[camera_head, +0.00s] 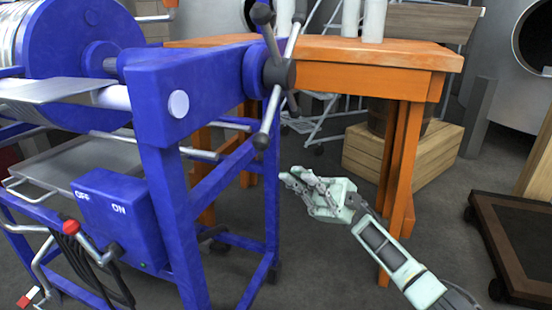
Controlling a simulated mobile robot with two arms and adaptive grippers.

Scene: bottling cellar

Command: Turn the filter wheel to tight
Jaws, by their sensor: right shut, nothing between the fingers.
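The filter wheel (279,73) is a dark hub with grey spokes ending in dark knobs. It sits on the right end of the blue filter press frame (200,78). One spoke points down to a knob (261,141), others point up. My right gripper (286,177) is pale green and shut with nothing in it. It is below and slightly right of the wheel's lowest knob, apart from it. No tight or loose marking on the wheel is legible. My left gripper is not in view.
An orange wooden table (370,52) with white bottles (373,20) stands behind the wheel. A wooden crate (440,150) is under it. A switch box (115,215) marked OFF and ON is on the press. A dark wheeled platform (520,245) is at right. Grey floor is open around my right arm.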

